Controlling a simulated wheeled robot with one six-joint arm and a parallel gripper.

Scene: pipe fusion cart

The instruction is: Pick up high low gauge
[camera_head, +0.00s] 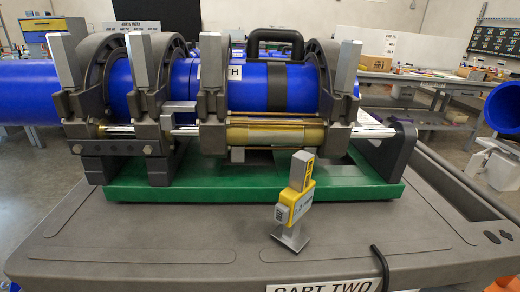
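The high low gauge appears to be the small yellow and grey device (296,203) near the middle of the view. It stands upright, slightly tilted, on the grey cart top (160,232), just in front of the green base plate (245,193). It has a grey block at the top, a yellow body with a small dark label, and a grey flared foot. Nothing touches it from above. My gripper is not in view, so its opening and its place relative to the gauge do not show.
A pipe fusion machine with grey clamps (88,80) holds a blue pipe (28,92) behind the gauge. A black handle (276,40) rises above it. A black curved bar (381,268) stands at the front edge beside a label (325,286). The cart top left of the gauge is clear.

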